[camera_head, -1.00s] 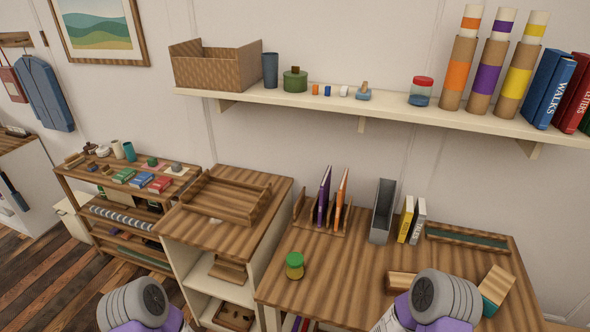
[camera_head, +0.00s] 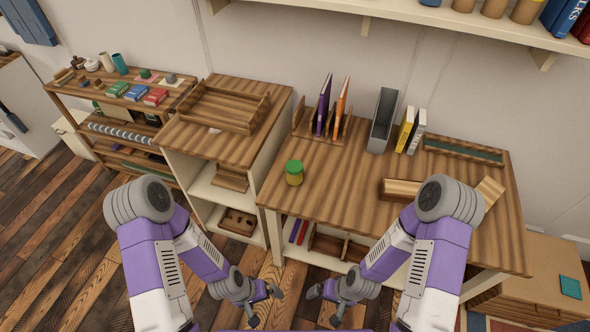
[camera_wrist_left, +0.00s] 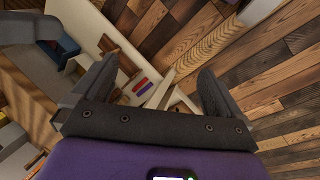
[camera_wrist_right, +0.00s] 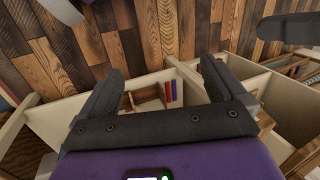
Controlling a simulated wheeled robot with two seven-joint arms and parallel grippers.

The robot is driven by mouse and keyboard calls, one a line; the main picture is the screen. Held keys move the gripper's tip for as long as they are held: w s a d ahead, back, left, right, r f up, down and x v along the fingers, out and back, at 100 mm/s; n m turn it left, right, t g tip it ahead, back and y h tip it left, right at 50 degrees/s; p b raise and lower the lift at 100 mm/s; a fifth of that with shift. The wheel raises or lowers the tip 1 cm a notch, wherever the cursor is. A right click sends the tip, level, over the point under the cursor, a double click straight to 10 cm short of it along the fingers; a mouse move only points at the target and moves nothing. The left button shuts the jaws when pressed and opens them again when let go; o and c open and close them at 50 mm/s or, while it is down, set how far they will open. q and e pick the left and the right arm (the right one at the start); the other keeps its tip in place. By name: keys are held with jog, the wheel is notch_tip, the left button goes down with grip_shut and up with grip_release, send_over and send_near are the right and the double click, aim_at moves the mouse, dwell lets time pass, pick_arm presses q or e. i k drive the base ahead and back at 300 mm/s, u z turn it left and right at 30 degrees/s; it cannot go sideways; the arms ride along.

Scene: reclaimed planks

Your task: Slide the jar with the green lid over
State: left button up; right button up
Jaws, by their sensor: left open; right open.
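The jar with the green lid (camera_head: 294,172) stands upright near the left front part of the striped wooden desk (camera_head: 330,185) in the head view. Its body is yellowish. My left gripper (camera_head: 264,302) is open and empty, low in front of the desk and below the jar in the picture. My right gripper (camera_head: 325,303) is open and empty, just to the right of the left one, also in front of the desk. Both wrist views show spread fingers, the left pair (camera_wrist_left: 150,88) and the right pair (camera_wrist_right: 158,90), with nothing between them. Neither gripper touches the jar.
Behind the jar stands a rack (camera_head: 320,126) with a purple and an orange folder. A grey file holder (camera_head: 382,120) and yellow and white books (camera_head: 405,130) stand right of it. A wooden block (camera_head: 400,189) lies right. The desk around the jar is clear. A tray (camera_head: 225,108) sits on the left cabinet.

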aim_at(293, 181)
jog(key=k, duration=1.2)
jog(key=z, duration=0.9)
jog(key=i, duration=1.45)
jog(key=u, duration=0.45)
